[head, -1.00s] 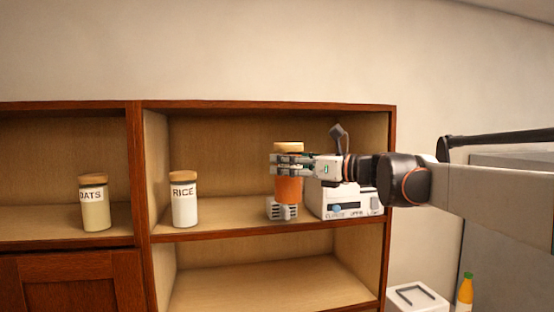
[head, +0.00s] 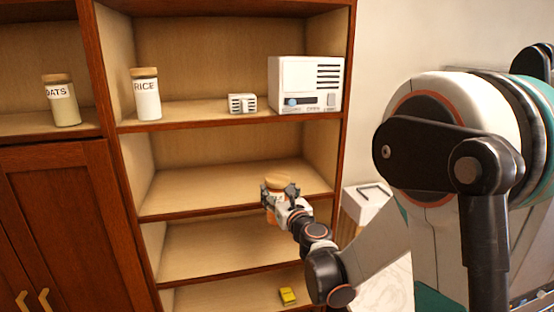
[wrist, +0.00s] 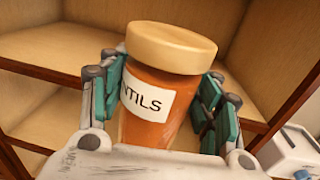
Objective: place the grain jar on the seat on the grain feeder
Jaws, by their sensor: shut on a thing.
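The grain jar is an orange jar with a wooden lid (head: 278,182) and a label reading "NTILS", its start hidden. It fills the middle of the wrist view (wrist: 163,85). My gripper (head: 280,198) is shut on the jar, with a teal-padded finger on each side in the wrist view. In the head view it holds the jar in front of the cabinet, below the upper shelf. The jar looks upright there and slightly tilted in the wrist view. A small white ribbed block (head: 242,103) and a white slotted machine (head: 305,72) stand on the upper shelf; I cannot tell which is the feeder's seat.
A rice jar (head: 147,98) and an oats jar (head: 63,105) stand on the upper shelves to the left. A yellow item (head: 288,295) lies on the lowest shelf. A white-topped box (head: 368,197) stands right of the cabinet. The middle shelf (head: 220,185) looks clear.

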